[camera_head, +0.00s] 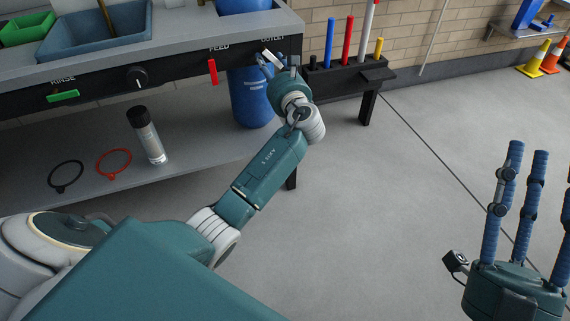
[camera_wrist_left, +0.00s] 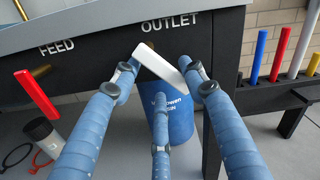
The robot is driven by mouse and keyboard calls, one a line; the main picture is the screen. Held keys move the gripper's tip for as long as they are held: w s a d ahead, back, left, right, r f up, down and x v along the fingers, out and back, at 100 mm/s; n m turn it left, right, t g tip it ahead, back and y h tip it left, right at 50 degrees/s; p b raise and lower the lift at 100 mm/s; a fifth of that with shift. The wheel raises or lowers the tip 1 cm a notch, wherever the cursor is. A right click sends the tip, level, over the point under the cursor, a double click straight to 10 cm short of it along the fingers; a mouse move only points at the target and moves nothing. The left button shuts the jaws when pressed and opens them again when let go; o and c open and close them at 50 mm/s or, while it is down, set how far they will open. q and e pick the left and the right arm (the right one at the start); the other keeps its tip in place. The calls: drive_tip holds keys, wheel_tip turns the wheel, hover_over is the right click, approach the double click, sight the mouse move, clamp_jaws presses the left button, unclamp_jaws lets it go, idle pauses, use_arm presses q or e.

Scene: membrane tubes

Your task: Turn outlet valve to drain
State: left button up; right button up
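The white outlet valve handle (camera_wrist_left: 158,62) lies slanted under the OUTLET label in the left wrist view, its upper end to the left. In the head view only a small part of it may show behind my fingers. My left gripper (camera_head: 276,62) is at the handle; in the left wrist view its fingers (camera_wrist_left: 160,74) are spread, one on each side and a third below. They look open around the handle; I cannot tell whether any finger touches it. My right gripper (camera_head: 526,190) is open and empty at the right, far from the panel.
The red feed handle (camera_head: 213,72) hangs upright and the green rinse handle (camera_head: 62,96) lies level. A black knob (camera_head: 136,77) sits between them. A blue drum (camera_head: 250,100) stands below the outlet. A rack (camera_head: 345,76) with coloured tubes stands right of the panel. A bottle (camera_head: 147,135) stands on the lower shelf.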

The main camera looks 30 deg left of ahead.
use_arm(q)
drive_tip(key=s+d+m+p, duration=0.2)
drive_tip(key=s+d+m, duration=0.2)
drive_tip(key=s+d, duration=0.35)
drive_tip(key=s+d+f+n+g+h+p, duration=0.1)
drive_tip(key=s+f+h+p, duration=0.1)
drive_tip(key=f+p, duration=0.3)
drive_tip(key=s+d+f+n+g+h+p, duration=0.1)
drive_tip(key=s+d+f+h+p, duration=0.1)
drive_tip(key=f+p, duration=0.3)
drive_tip(key=s+d+f+n+g+h+p, duration=0.1)
drive_tip(key=f+p, duration=0.4)
drive_tip(key=f, duration=0.6)
drive_tip(key=s+d+n+h, duration=0.1)
drive_tip(key=h, duration=0.1)
drive_tip(key=shift+s+f+h, duration=0.2)
drive_tip(key=shift+h, duration=0.1)
drive_tip(key=shift+d, duration=0.1)
